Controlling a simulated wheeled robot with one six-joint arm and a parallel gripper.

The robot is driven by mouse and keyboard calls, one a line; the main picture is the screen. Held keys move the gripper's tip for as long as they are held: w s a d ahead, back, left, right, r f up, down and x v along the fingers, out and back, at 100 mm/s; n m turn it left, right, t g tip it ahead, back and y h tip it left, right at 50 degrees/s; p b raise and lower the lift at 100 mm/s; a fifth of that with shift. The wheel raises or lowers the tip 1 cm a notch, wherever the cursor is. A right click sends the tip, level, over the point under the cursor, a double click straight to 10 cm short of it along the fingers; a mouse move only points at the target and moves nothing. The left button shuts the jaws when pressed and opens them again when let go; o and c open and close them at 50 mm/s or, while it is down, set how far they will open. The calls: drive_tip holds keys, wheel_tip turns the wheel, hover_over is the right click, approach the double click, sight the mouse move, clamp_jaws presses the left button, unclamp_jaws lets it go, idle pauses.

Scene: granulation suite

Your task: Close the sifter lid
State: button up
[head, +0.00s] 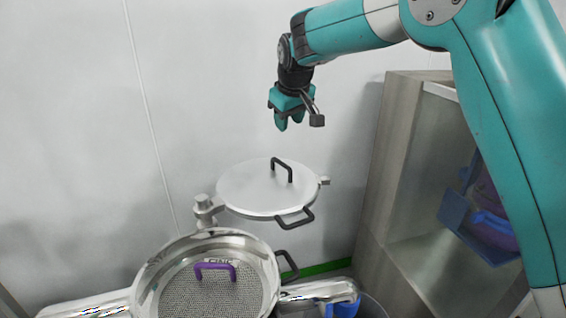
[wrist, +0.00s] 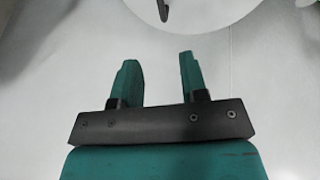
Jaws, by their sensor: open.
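The sifter lid (head: 250,190) is a round pale metal disc with a black handle (head: 282,168) on top and another black handle at its front edge. It is swung out behind the sifter body (head: 150,275), off its opening, beside a hinge post (head: 205,208). The sifter's open top shows a mesh screen (head: 190,295) with a purple handle (head: 215,268) on it. My gripper (head: 282,124) is above the lid in the head view, open and empty, pointing down. In the wrist view my gripper (wrist: 162,75) has its fingers apart, with part of the lid (wrist: 205,15) at the top edge.
A cabinet (head: 385,170) with a glass front and blue and purple items (head: 485,215) stands at the right. A pale wall (head: 190,90) is behind. A blue object (head: 345,306) sits at the lower right of the sifter. Free air lies between my gripper and the lid.

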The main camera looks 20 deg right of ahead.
sight(283, 165)
drive_tip(key=p+x, duration=0.3)
drive_tip(key=x, duration=1.3)
drive_tip(key=shift+w+f, duration=0.1)
drive_tip(key=shift+f, duration=0.25)
drive_tip(key=shift+c, duration=0.2)
clamp_jaws()
